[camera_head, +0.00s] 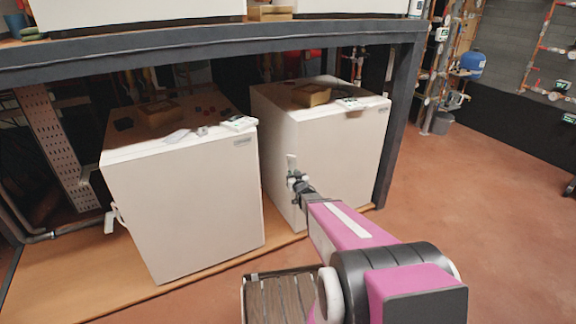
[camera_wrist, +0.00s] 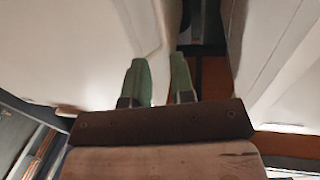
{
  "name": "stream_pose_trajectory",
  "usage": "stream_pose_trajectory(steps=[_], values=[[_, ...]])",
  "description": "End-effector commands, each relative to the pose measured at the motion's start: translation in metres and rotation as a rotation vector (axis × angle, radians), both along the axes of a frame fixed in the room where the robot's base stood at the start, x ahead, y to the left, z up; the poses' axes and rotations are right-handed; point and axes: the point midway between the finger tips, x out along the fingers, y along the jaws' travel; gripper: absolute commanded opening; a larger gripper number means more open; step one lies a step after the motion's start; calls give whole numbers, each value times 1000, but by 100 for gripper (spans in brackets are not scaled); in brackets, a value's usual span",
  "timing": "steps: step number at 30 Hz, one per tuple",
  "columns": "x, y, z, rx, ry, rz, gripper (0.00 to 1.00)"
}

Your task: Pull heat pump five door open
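Two white box-shaped heat pumps stand side by side under a dark frame. The arm reaches to the right heat pump (camera_head: 345,145); its number cannot be read. A pale upright handle (camera_head: 291,162) sits at the left edge of its front door, which looks flush with the body. My gripper (camera_head: 299,182) is at this handle. In the wrist view, the two green fingers of my gripper (camera_wrist: 159,80) stand on either side of the white handle (camera_wrist: 160,50), which fills the narrow gap between them. The handle's lower part is hidden behind the gripper.
The left heat pump (camera_head: 190,205) stands close by, with its own handle (camera_head: 112,219) at its left edge. A dark gap separates the units. A dark post (camera_head: 399,120) stands right of the right unit. The reddish floor (camera_head: 490,200) in front and to the right is clear.

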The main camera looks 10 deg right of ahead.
Motion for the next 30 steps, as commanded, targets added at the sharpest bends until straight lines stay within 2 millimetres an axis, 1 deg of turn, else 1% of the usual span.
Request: stream_pose_trajectory(steps=[1, 5, 9, 12, 15, 19, 26, 27, 29, 30], values=[[9, 1, -1, 0, -1, 0, 23], [30, 3, -1, 0, 0, 0, 23], [56, 6, -2, 0, 0, 0, 23], [73, 8, -1, 0, 1, -1, 23], [85, 9, -1, 0, 1, -1, 23], [93, 10, 0, 1, 1, -1, 23], [93, 11, 0, 0, 2, -1, 23], [93, 11, 0, 0, 2, -1, 20], [93, 11, 0, 0, 2, -1, 0], [93, 11, 0, 0, 2, -1, 0]])
